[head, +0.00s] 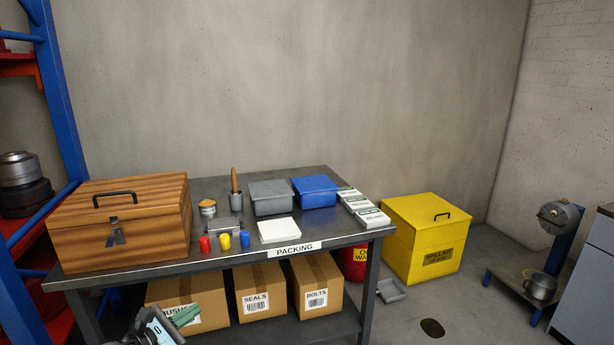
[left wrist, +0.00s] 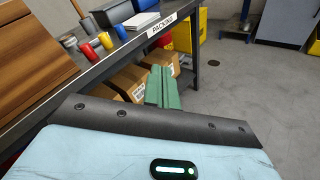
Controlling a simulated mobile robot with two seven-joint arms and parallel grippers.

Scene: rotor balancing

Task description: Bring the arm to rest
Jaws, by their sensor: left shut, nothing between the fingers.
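My left gripper (head: 184,317) shows at the bottom of the head view, in front of the lower shelf of the packing table (head: 340,241). Its green fingers are together with nothing between them. The left wrist view shows the same shut fingers (left wrist: 161,88) pointing toward the cardboard boxes under the table, apart from the tabletop. My right gripper is in neither view.
A wooden chest (head: 120,220), a grey bin (head: 270,198), a blue bin (head: 314,192) and small coloured pots stand on the table. Boxes (head: 261,292) fill the lower shelf. A yellow spill kit (head: 425,240) stands at right. Floor (head: 470,310) is open at front right.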

